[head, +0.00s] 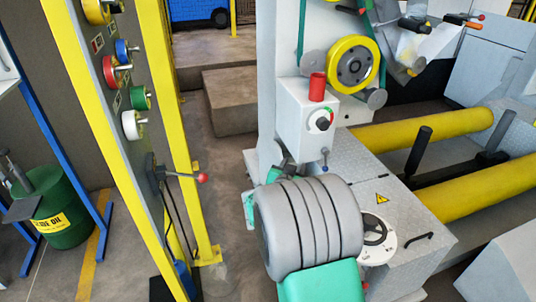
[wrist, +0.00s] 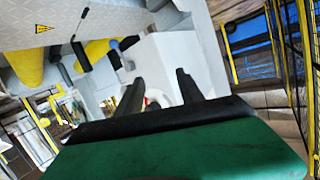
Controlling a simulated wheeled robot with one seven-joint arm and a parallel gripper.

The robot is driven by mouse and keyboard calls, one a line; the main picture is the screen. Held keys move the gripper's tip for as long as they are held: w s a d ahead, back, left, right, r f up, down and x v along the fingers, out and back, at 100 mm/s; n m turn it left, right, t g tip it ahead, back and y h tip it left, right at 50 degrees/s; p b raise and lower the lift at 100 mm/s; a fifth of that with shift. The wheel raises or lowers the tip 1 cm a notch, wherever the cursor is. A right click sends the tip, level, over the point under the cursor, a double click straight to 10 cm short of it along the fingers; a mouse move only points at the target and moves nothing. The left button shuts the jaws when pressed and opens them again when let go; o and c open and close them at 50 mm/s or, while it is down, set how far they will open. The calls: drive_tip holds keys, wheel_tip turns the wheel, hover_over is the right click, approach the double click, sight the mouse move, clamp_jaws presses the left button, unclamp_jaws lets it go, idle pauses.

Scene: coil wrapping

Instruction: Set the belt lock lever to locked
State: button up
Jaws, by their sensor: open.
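My gripper (wrist: 158,92) is open and empty in the wrist view, its two dark fingers spread in front of a pale grey machine housing (wrist: 170,60). In the head view the fingers are hidden behind my arm. No label shows which lever is the belt lock lever. A red-knobbed lever (head: 201,177) sticks out from the panel post at left. A small lever (head: 325,156) hangs below the control box (head: 308,112). A black-handled lever (head: 418,150) stands upright by the yellow rollers. None of these is in my gripper. I cannot tell whether any is in the locked position.
A yellow wheel (head: 353,62) sits above the control box, which has a red cylinder (head: 317,86) on top. The yellow-edged panel post (head: 142,165) bounds the left. Open floor (head: 222,185) lies between post and machine.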

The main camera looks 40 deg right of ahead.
drive_tip(key=a+r+n+g+y+p, duration=0.1)
drive_tip(key=a+r+y+p, duration=0.3)
drive_tip(key=a, duration=0.6)
drive_tip(key=shift+r+n+p, duration=0.3)
drive_tip(key=shift+r+n, duration=0.3)
drive_tip(key=shift+r, duration=0.1)
drive_tip(key=shift+w, duration=0.1)
